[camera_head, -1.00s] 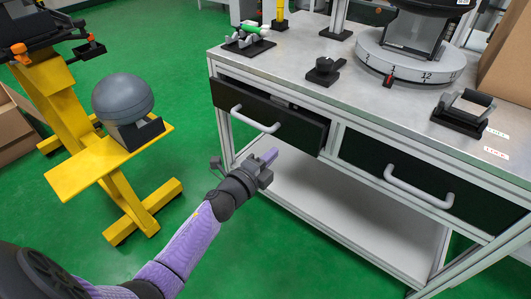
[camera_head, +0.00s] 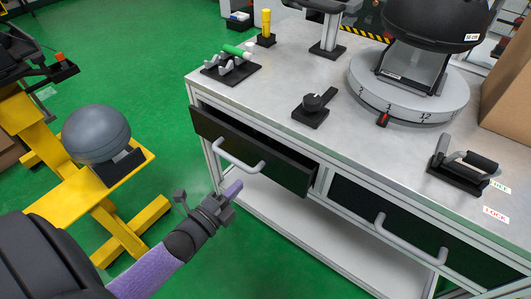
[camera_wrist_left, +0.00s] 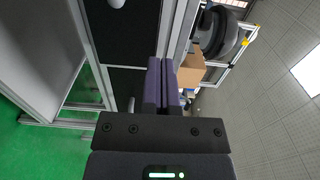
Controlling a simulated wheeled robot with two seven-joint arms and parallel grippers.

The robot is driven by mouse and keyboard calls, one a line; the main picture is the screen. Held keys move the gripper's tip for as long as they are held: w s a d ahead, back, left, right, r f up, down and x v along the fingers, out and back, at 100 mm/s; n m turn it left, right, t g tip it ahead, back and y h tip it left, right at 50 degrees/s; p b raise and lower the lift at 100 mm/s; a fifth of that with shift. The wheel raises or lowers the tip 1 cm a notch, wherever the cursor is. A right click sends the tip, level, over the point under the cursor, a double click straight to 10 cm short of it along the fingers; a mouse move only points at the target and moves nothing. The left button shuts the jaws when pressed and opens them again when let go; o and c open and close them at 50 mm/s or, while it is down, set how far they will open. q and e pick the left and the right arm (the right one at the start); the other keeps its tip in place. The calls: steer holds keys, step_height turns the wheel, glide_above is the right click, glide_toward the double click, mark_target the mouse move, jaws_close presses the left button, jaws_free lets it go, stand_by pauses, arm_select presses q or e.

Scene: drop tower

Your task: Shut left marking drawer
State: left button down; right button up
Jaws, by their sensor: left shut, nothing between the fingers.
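The left marking drawer (camera_head: 270,152) has a black front and a grey bar handle (camera_head: 240,160). It stands partly pulled out of the bench, its open top showing along the upper edge. My left gripper (camera_head: 234,187) is shut and empty, its purple fingers together just below the handle in the head view; I cannot tell whether they touch it. In the left wrist view the closed purple fingers (camera_wrist_left: 161,85) point towards the bench frame beside black panels (camera_wrist_left: 118,35). My right gripper is not in view.
The right drawer (camera_head: 365,225) looks shut, with its own grey handle. The bench top (camera_head: 275,85) carries a numbered round base (camera_head: 400,100), a black knob block (camera_head: 314,107) and a black roller holder (camera_head: 463,170). A yellow stand (camera_head: 130,165) with a grey ball (camera_head: 96,133) is at left.

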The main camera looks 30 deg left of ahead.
mark_target(270, 153)
arm_select(q)
steer(key=w+b, duration=0.1)
steer(key=w, duration=0.2)
steer(key=w+b, duration=0.1)
steer(key=w, duration=0.2)
steer(key=w+b, duration=0.2)
steer(key=w, duration=0.2)
steer(key=shift+d+f, duration=0.25)
steer(key=shift+d, duration=0.15)
steer(key=shift+w, duration=0.2)
steer(key=shift+w+r, duration=0.15)
steer(key=shift+w, duration=0.05)
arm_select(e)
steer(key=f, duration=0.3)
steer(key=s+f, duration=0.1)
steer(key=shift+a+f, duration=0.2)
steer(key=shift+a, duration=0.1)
arm_select(q)
steer(key=shift+w+d+b, duration=0.1)
steer(key=shift+w+b, duration=0.45)
steer(key=shift+w, duration=0.75)
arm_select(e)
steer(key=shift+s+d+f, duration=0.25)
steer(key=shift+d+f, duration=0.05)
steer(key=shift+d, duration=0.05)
arm_select(q)
steer(key=shift+s, duration=0.1)
